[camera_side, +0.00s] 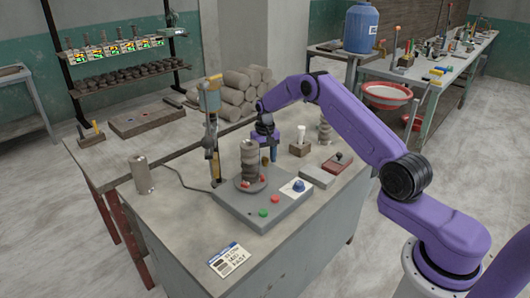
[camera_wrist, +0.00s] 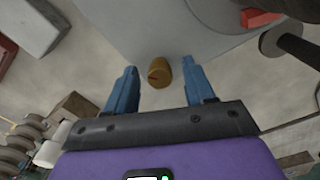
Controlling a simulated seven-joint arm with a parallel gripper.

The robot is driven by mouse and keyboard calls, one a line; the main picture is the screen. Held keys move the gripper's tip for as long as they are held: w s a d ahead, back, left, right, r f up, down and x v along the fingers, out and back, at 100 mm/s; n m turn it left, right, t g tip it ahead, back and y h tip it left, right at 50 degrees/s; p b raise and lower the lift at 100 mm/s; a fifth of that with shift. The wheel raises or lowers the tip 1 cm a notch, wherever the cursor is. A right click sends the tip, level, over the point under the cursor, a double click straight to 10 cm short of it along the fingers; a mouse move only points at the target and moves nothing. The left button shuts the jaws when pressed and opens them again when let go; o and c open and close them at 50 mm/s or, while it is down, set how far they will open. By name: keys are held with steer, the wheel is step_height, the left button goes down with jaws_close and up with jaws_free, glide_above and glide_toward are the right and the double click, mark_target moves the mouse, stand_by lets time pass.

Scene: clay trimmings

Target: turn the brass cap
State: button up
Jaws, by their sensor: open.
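The brass cap (camera_wrist: 159,72) is a short round brass-brown piece with a dark reddish mark on its face. It shows in the wrist view between the two blue fingers of my gripper (camera_wrist: 160,84). The fingers stand apart with a visible gap on each side of the cap. In the side view my gripper (camera_side: 271,153) points down behind the ribbed clay stack (camera_side: 250,160). I cannot make out the cap in the side view. The height of the fingers relative to the cap is unclear.
A grey machine base (camera_side: 262,212) carries the clay stack, a green button (camera_side: 263,212), a red button (camera_side: 276,199) and a blue knob (camera_side: 298,185). A grey block (camera_side: 317,178) and red box (camera_side: 337,163) lie to the right.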

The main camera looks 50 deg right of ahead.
mark_target(264, 159)
step_height(264, 159, up, 17)
steer(key=shift+r, duration=0.2)
stand_by(0.3)
stand_by(0.4)
steer(key=s+a+r+n, duration=0.1)
steer(key=a, duration=0.3)
steer(key=s+a+r+n, duration=0.1)
steer(key=s+a, duration=0.1)
steer(key=a, duration=0.2)
steer(key=s+a+r+n, duration=0.1)
steer(key=s+a+n, duration=0.1)
steer(key=a, duration=0.3)
steer(key=shift+s+a+r, duration=0.1)
steer(key=shift+r, duration=0.2)
steer(key=s+a+r+n, duration=0.2)
steer(key=s+a+n, duration=0.3)
steer(key=s+a, duration=0.6)
steer(key=s+d+f+n, duration=0.2)
steer(key=s+n, duration=0.2)
steer(key=s, duration=1.1)
steer(key=s+d+f+n, duration=0.2)
steer(key=s+n, duration=0.2)
steer(key=s, duration=1.1)
steer(key=shift+d, duration=0.35)
